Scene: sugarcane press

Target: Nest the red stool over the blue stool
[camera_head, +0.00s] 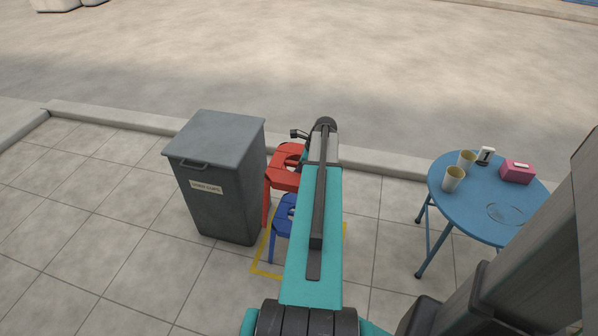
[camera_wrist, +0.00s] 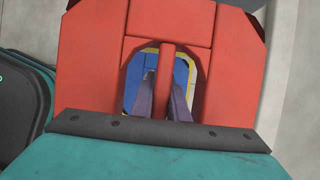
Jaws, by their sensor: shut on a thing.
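The red stool (camera_head: 283,178) is beside the grey bin in the head view, partly hidden by my arm. Its red seat (camera_wrist: 95,60) fills most of the wrist view. My gripper (camera_wrist: 166,98) is shut on the red bar across the seat's central opening, one dark finger on each side. The blue stool (camera_head: 281,222) shows lower and nearer in the head view, its right side hidden by my arm. Blue (camera_wrist: 182,74) and a yellow strip also show below through the red seat's opening. Whether the two stools touch cannot be told.
The grey lidded bin (camera_head: 215,180) stands close to the left of the stools. A yellow floor outline (camera_head: 262,271) surrounds the blue stool. A round blue table (camera_head: 460,210) with cups and a pink box (camera_head: 517,172) stands right. Paving in front is clear.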

